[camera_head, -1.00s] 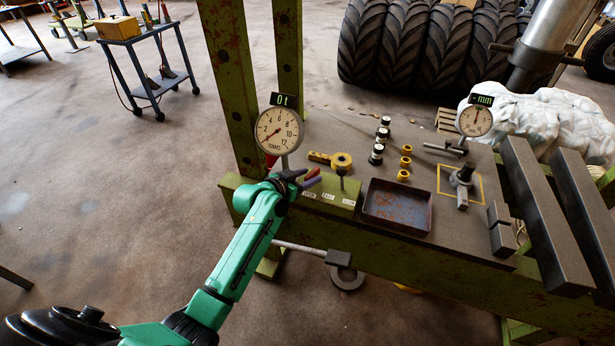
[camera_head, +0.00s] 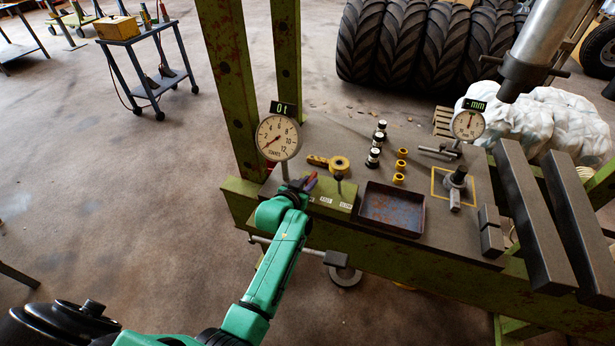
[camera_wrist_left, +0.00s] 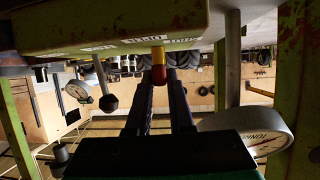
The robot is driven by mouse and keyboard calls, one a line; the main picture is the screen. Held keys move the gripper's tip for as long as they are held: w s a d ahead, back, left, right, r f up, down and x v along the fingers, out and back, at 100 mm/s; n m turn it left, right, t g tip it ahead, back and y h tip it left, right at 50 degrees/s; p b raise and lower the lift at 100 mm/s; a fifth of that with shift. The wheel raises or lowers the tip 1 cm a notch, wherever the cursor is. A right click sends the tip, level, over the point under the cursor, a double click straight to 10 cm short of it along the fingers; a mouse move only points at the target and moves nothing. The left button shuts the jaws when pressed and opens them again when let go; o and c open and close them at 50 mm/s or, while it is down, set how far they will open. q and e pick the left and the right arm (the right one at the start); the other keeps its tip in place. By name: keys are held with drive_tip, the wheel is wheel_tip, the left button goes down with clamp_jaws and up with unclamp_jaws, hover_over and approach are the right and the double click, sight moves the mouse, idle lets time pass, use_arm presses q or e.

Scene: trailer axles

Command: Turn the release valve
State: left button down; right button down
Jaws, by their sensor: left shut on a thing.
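The release valve shows in the left wrist view as a small lever (camera_wrist_left: 158,68) with a yellow stem and a red tip. My left gripper (camera_head: 308,183) is at the left end of this block. In the left wrist view its two dark fingers (camera_wrist_left: 158,88) are close on either side of the red tip, shut on the lever. In the head view the lever is hidden by the gripper. My right gripper is in neither view.
A tonnes gauge (camera_head: 278,138) stands right behind my left gripper. A black-knobbed lever (camera_wrist_left: 108,102) hangs beside the fingers in the wrist view. Green posts (camera_head: 228,85) rise behind.

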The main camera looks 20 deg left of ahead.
use_arm(q)
drive_tip(key=c, duration=0.8)
unclamp_jaws()
drive_tip(key=v, duration=1.4)
drive_tip(key=shift+s+p, duration=0.3)
drive_tip(key=shift+s, duration=0.05)
drive_tip(key=shift+a, duration=0.1)
